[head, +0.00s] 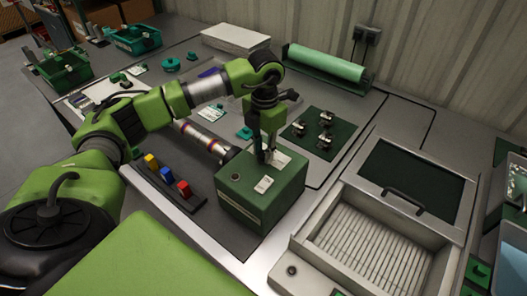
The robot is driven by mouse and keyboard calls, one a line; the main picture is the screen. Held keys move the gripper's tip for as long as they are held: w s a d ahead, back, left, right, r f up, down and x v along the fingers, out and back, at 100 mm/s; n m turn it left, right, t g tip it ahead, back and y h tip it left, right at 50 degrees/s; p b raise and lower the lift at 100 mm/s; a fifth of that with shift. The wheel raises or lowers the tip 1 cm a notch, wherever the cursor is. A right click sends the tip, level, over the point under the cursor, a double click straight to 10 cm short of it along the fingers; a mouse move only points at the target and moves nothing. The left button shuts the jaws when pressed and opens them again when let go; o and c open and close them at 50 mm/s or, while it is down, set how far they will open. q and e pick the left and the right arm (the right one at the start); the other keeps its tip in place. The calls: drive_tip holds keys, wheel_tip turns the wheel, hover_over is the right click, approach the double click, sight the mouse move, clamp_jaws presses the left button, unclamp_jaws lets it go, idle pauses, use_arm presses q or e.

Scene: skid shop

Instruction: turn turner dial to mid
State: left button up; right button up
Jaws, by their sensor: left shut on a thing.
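A green box-shaped unit (238,199) stands on the bench at the centre of the head view, with pale labels on its top. I take it to be the turner. My left gripper (264,156) points down at the back part of its top, with its fingers close together. The fingers are shut on a small part there, likely the dial, which they mostly hide. I cannot tell which setting the dial is at. My right gripper is not in view.
A dark rack with yellow, blue and red pieces (167,174) lies left of the box. A green mat with small metal parts (320,145) lies behind it to the right. A grey machine with a slatted tray (375,245) fills the right front. A green roll (325,63) stands at the back.

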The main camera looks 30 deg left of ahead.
use_arm(q)
drive_tip(key=shift+w, duration=0.1)
idle(0.3)
drive_tip(key=o, duration=1.1)
wheel_tip(320, 180, up, 12)
drive_tip(key=shift+d, duration=0.15)
